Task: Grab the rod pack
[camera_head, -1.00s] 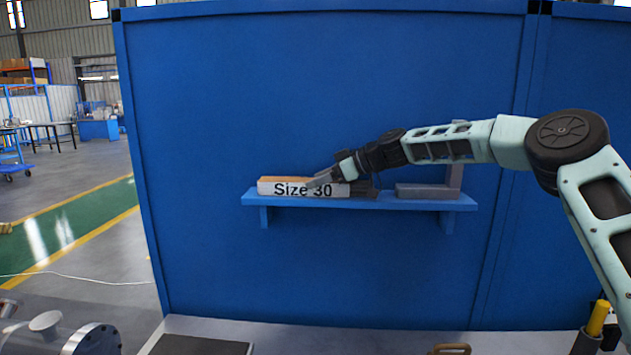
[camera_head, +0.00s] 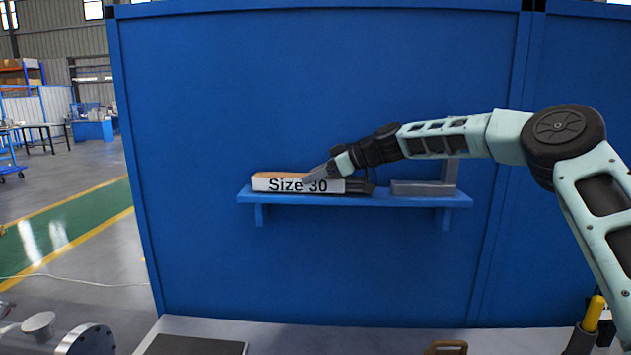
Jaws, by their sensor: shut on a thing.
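The rod pack (camera_head: 275,184) is a long white box with an orange-brown top and the black label "Size 30". It lies flat on the left part of a blue wall shelf (camera_head: 410,201). Dark rod ends show at its right end. My gripper (camera_head: 314,178) reaches in from the right, and its grey fingers are shut on the pack near the middle of its label. The near finger covers part of the print. The far finger is hidden. I cannot tell whether the pack touches the shelf.
A grey L-shaped bracket (camera_head: 423,188) stands on the right part of the shelf, close to my wrist. A blue panel (camera_head: 330,80) rises behind the shelf.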

